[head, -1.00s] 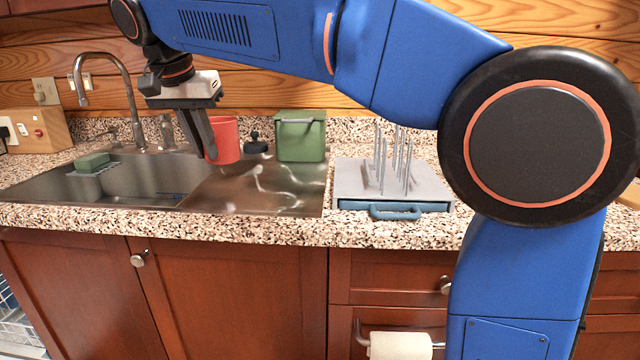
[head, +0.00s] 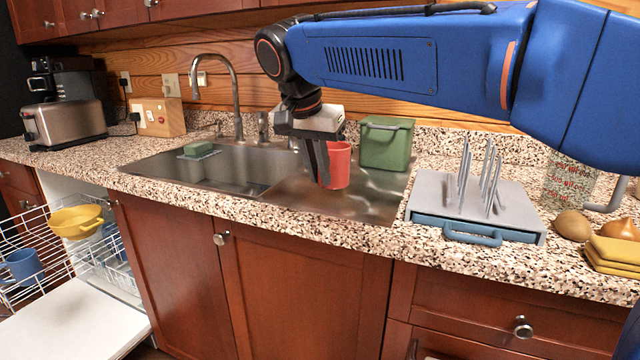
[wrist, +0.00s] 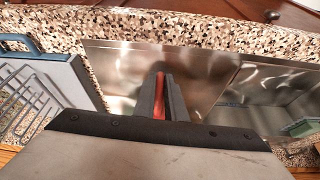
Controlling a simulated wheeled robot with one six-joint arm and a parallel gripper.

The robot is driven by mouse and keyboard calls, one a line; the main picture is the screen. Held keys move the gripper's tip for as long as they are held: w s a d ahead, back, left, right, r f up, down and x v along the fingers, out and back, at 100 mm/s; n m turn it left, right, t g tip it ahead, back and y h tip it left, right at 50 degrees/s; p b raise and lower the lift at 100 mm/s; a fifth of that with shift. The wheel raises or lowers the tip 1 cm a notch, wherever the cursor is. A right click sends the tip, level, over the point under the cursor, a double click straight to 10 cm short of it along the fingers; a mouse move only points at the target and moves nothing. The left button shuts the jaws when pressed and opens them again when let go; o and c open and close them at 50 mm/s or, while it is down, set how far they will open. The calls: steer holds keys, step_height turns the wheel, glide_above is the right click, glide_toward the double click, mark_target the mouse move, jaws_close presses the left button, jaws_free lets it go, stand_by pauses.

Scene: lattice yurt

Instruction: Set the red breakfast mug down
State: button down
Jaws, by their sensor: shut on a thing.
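The red breakfast mug (head: 339,166) is upright in the head view, over the sink's steel drainboard (head: 379,204). My gripper (head: 321,180) is shut on the mug at its left side, with the fingers pointing down. I cannot tell whether the mug's base touches the drainboard. In the wrist view a thin red strip of the mug (wrist: 160,97) shows between my fingers, and the rest of it is hidden.
The sink basin (head: 240,168) with a green sponge (head: 198,148) lies to the left. A green bin (head: 386,144) stands behind right of the mug. A grey rack with upright prongs (head: 476,206) stands further right. An open dishwasher (head: 70,318) is at lower left.

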mark_target(319, 185)
steer(key=shift+f, duration=1.45)
steer(key=shift+f, duration=0.1)
steer(key=c, duration=1.8)
jaws_free()
steer(key=v, duration=1.2)
steer(key=shift+s, duration=0.1)
